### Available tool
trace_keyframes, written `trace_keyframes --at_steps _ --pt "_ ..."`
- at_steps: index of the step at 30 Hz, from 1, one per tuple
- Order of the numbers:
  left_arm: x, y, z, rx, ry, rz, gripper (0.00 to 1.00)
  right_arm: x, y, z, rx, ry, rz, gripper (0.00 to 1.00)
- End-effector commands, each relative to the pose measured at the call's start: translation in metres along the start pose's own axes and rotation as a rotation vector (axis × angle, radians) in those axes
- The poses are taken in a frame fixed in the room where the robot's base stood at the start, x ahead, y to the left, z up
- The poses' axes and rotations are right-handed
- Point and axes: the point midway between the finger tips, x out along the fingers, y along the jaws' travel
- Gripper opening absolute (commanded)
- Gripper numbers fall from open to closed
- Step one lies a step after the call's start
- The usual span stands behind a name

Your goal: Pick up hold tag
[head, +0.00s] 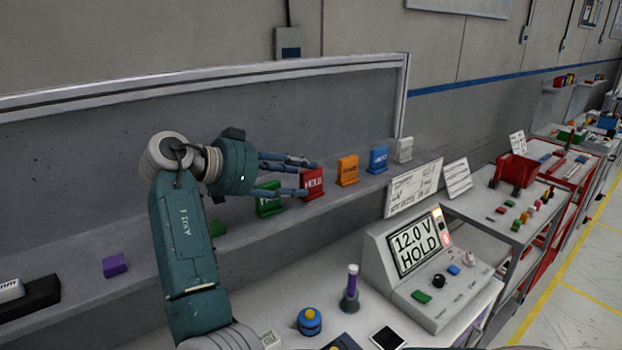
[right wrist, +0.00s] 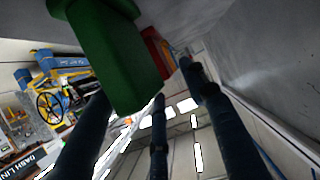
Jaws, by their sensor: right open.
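The hold tag is a red upright block with white lettering (head: 314,186) on the grey shelf in the head view. It also shows in the right wrist view as a red piece (right wrist: 152,45), partly hidden behind a green tag (right wrist: 108,55). My right gripper (head: 310,178) is open, with its fingers spread and pointing right at the red tag. The lower finger's tip overlaps the tag's left edge in the head view; I cannot tell whether it touches. In the right wrist view the fingers (right wrist: 180,85) show empty. My left gripper is not in view.
The green tag (head: 268,204) stands close left of the red one, partly behind the lower finger. An orange tag (head: 347,171), a blue tag (head: 378,158) and a pale tag (head: 404,150) stand to the right. A console (head: 420,265) reading "12.0 V HOLD" sits below.

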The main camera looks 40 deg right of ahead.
Motion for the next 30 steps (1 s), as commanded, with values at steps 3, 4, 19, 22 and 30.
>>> trace_keyframes --at_steps 3,4,19,22,30 --pt "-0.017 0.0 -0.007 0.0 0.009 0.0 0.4 0.017 0.001 -0.004 0.0 0.001 0.003 0.43" --pt "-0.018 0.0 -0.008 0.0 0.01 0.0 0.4 0.021 0.001 -0.003 0.0 0.001 0.003 0.43" --pt "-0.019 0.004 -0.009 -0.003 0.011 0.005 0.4 0.031 0.0 0.0 0.001 0.001 0.0 0.13" --pt "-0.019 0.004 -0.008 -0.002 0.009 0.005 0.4 0.031 0.0 0.0 0.001 0.001 0.0 0.0" --pt "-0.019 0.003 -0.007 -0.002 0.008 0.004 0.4 0.031 0.0 0.0 0.001 0.002 0.0 0.0"
